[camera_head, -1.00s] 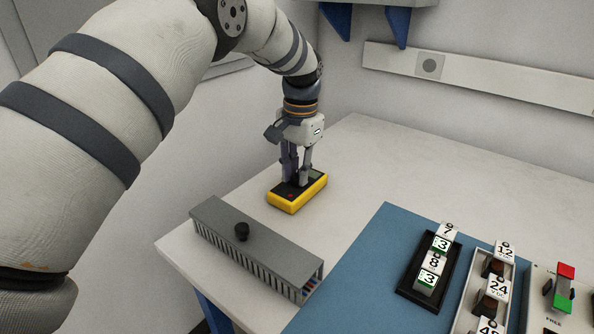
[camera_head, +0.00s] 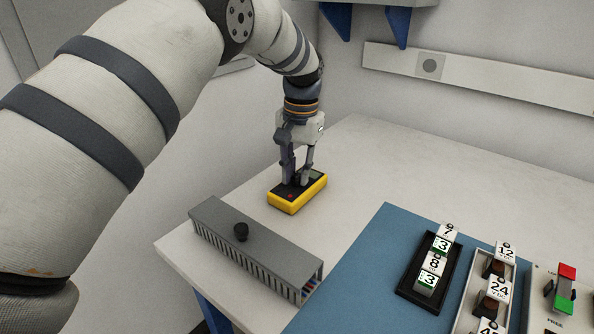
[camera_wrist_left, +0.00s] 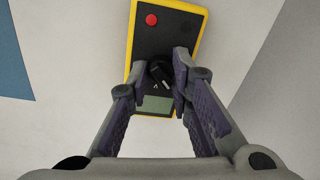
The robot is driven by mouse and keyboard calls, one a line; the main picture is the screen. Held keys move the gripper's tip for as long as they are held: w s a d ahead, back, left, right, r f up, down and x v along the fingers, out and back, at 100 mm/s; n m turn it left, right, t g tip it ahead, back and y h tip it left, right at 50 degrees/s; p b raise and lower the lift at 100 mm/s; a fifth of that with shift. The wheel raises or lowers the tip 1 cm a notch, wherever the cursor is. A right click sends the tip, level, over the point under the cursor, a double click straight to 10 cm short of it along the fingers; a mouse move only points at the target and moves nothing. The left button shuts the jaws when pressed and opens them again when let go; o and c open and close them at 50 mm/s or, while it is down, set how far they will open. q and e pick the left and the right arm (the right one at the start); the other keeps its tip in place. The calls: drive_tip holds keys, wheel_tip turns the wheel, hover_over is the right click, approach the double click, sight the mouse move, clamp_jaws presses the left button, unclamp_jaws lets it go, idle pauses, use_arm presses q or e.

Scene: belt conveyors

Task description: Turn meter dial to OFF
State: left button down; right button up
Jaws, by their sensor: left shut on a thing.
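The yellow and black meter (camera_head: 297,192) lies on the table at the middle of the head view. It also shows in the left wrist view (camera_wrist_left: 178,32), with a red jack, a black jack and a grey-green display (camera_wrist_left: 155,105). Its black dial (camera_wrist_left: 160,72) has a light mark on it and sits between the fingertips. My left gripper (camera_head: 297,181) points down onto the meter. In the left wrist view my left gripper (camera_wrist_left: 160,76) is shut on the dial, whose sides the fingers partly hide. The dial's printed positions are too small to read. My right gripper is out of view.
A grey slotted duct with a black knob (camera_head: 241,231) lies in front of the meter. A blue mat (camera_head: 365,265) holds a black tray of numbered blocks (camera_head: 402,292) and a second, light tray at right. The table right of the meter is clear.

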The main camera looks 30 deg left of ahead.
sight(299, 179)
use_arm(q)
drive_tip(key=c, duration=1.4)
unclamp_jaws()
drive_tip(key=r, duration=1.2)
drive_tip(key=shift+d, duration=0.3)
drive_tip(key=shift+f, duration=0.1)
